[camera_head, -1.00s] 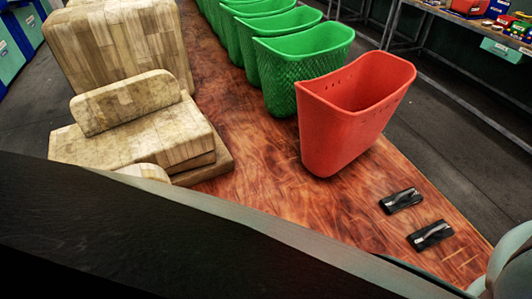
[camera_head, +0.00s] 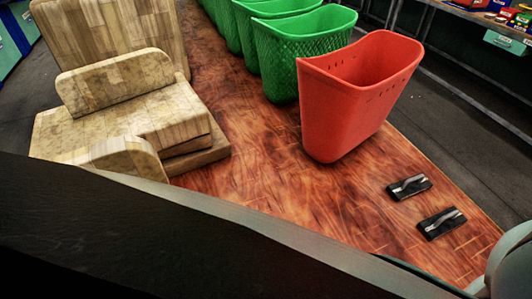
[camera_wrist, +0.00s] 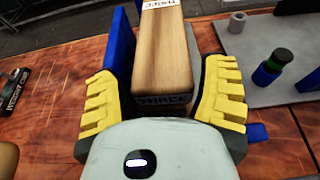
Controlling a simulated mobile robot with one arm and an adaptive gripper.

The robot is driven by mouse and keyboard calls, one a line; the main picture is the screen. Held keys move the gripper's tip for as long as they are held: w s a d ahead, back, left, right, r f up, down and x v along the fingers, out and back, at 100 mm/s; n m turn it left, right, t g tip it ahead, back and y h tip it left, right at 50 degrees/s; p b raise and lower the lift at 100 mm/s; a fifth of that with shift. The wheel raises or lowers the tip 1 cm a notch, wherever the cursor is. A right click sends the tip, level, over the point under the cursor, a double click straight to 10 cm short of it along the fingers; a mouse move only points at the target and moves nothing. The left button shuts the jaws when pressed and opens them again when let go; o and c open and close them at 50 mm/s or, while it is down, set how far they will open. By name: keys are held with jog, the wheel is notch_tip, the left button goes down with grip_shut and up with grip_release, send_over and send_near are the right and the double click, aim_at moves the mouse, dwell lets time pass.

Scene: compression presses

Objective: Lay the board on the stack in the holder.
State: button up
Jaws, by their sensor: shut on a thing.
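My gripper (camera_wrist: 165,95) has yellow ridged fingers on both sides of a light wooden board (camera_wrist: 162,45) in the wrist view. It is shut on this board, which has dark lettering on its near and far ends. The head view does not show my gripper or this board. There, a light wooden holder (camera_head: 200,160) stands at left on the table, with rounded upright plates. Flat boards of a stack (camera_head: 165,118) lie between the plates. The front plate (camera_head: 125,155) is partly hidden behind my dark arm.
A red bin (camera_head: 350,100) stands right of the holder, with a row of green bins (camera_head: 295,50) behind. A large wooden block (camera_head: 110,25) is behind the holder. Two black handled items (camera_head: 440,223) lie near the right edge. Bare tabletop (camera_head: 260,165) lies between holder and red bin.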

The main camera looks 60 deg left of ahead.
jog(key=shift+s+a+f+g, duration=0.1)
jog(key=shift+a+f+g, duration=0.1)
jog(key=shift+f, duration=0.45)
jog(key=shift+s+a+f+g, duration=0.1)
jog(key=shift+a+f, duration=0.1)
jog(key=shift+f, duration=0.45)
jog(key=o, duration=1.1)
jog(key=shift+w+d+r, duration=0.1)
jog(key=shift+w+d, duration=0.1)
jog(key=shift+o, duration=0.6)
jog(key=shift+a, duration=0.1)
jog(key=shift+v, duration=0.85)
jog(key=v, duration=0.3)
jog(key=d+v, duration=0.1)
jog(key=v, duration=0.2)
jog(key=r+v, duration=0.1)
jog(key=v, duration=0.2)
jog(key=shift+s+d+r, duration=0.1)
jog(key=shift+s+r, duration=0.4)
jog(key=shift+s, duration=0.1)
jog(key=shift+r, duration=0.1)
